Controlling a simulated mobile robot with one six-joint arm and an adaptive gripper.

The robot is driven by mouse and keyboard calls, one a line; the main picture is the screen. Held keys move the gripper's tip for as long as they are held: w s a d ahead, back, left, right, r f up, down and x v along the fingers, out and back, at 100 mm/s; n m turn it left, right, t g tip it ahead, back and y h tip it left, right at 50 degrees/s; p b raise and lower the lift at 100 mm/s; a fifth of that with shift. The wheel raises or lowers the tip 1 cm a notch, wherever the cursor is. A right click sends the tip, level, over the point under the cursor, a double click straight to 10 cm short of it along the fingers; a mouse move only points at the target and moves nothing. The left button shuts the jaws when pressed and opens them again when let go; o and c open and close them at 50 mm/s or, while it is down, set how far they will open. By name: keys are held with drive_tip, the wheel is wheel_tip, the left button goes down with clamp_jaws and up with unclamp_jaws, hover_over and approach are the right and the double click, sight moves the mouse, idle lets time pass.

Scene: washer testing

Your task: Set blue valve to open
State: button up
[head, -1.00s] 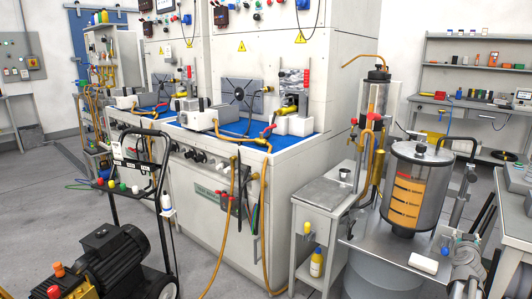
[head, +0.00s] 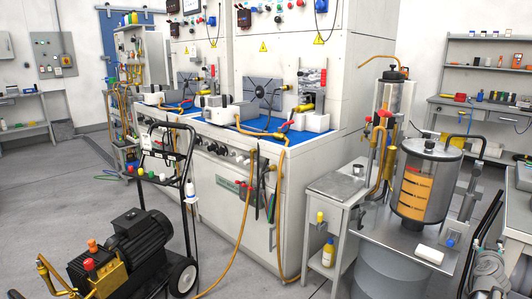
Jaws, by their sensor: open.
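Several small blue parts show in the head view, and I cannot tell which is the blue valve. One small blue part (head: 449,243) is low at the right, by the stand of the clear tank (head: 427,180) with orange contents. A blue knob (head: 211,21) is on the upper panel of the white test bench (head: 225,170). The setting of these parts is too small to read. My gripper is not in view.
A black cart (head: 160,178) and a black motor unit (head: 137,240) stand at the front left. A grey side table (head: 335,185) stands right of the bench. Orange hoses hang down the bench front. Grey floor is clear at the left.

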drive_tip(key=w+a+f+n+g+y, duration=0.1)
drive_tip(key=w+a+f+n+y, duration=0.2)
drive_tip(key=a, duration=0.8)
drive_tip(key=w+a+f+n+y+b, duration=0.1)
drive_tip(key=w+a+f+y, duration=0.35)
drive_tip(key=a, duration=0.65)
drive_tip(key=w+a+f+n+g+y, duration=0.1)
drive_tip(key=w+a+f+y, duration=0.25)
drive_tip(key=a, duration=0.75)
drive_tip(key=s+a+f+n+g, duration=0.1)
drive_tip(key=s+a+f+g, duration=0.2)
drive_tip(key=s+a, duration=0.35)
drive_tip(key=s+a+f+g+b, duration=0.15)
drive_tip(key=s+a+g, duration=0.25)
drive_tip(key=a, duration=0.6)
drive_tip(key=s+a+f+n+g, duration=0.1)
drive_tip(key=s+a+f+g, duration=0.3)
drive_tip(key=a, duration=0.5)
wheel_tip(320, 180, up, 38)
drive_tip(key=p, duration=3.8)
drive_tip(key=shift+s+d+r+t, duration=0.2)
drive_tip(key=shift+s+r+t, duration=0.05)
drive_tip(key=shift+s+t, duration=0.15)
